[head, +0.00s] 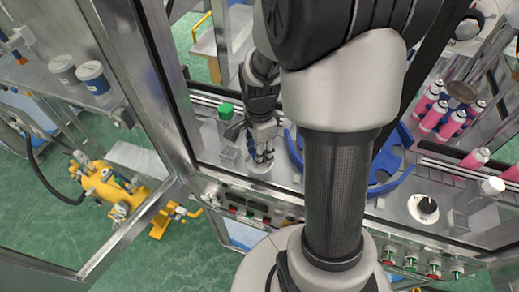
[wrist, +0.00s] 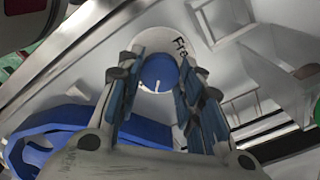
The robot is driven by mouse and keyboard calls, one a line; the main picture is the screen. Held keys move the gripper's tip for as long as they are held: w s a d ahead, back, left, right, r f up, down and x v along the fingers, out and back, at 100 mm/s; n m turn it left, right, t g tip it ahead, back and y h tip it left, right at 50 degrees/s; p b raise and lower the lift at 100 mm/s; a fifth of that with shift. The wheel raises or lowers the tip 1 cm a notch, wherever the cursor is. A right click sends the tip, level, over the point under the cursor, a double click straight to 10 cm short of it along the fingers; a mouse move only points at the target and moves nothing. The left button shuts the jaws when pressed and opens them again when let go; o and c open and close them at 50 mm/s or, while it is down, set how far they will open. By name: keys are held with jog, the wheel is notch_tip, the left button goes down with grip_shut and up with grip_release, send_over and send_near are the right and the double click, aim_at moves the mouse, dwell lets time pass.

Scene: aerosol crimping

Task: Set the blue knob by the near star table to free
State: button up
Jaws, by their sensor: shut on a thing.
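The blue knob (wrist: 158,70) sits on a round white dial plate (wrist: 160,32) in the wrist view, between my fingers. A short white pointer mark shows on the knob's near side. Dark lettering beginning with "F" is on the plate, up and right of the knob; the rest is hard to read. My gripper (wrist: 160,95) is shut on the knob from both sides. In the head view my gripper (head: 262,150) points down at the dial, left of the blue star table (head: 385,187); the knob is mostly hidden there. The star table also shows in the wrist view (wrist: 62,118).
A green-capped item (head: 225,111) stands left of my gripper. A black knob on a white dial (head: 424,207) is to the right of the star table. Pink cans (head: 432,115) stand farther right. Frame posts and a front button rail bound the machine.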

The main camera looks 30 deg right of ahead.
jog(key=n+p, duration=0.1)
jog(key=n, duration=0.3)
jog(key=n+p, duration=0.1)
jog(key=n, duration=0.4)
jog(key=n+p, duration=0.1)
jog(key=n, duration=0.3)
jog(key=shift+n, duration=0.3)
jog(key=shift+n+p, duration=0.5)
jog(key=shift+n, duration=1.7)
jog(key=o, duration=1.1)
jog(key=shift+c, duration=0.2)
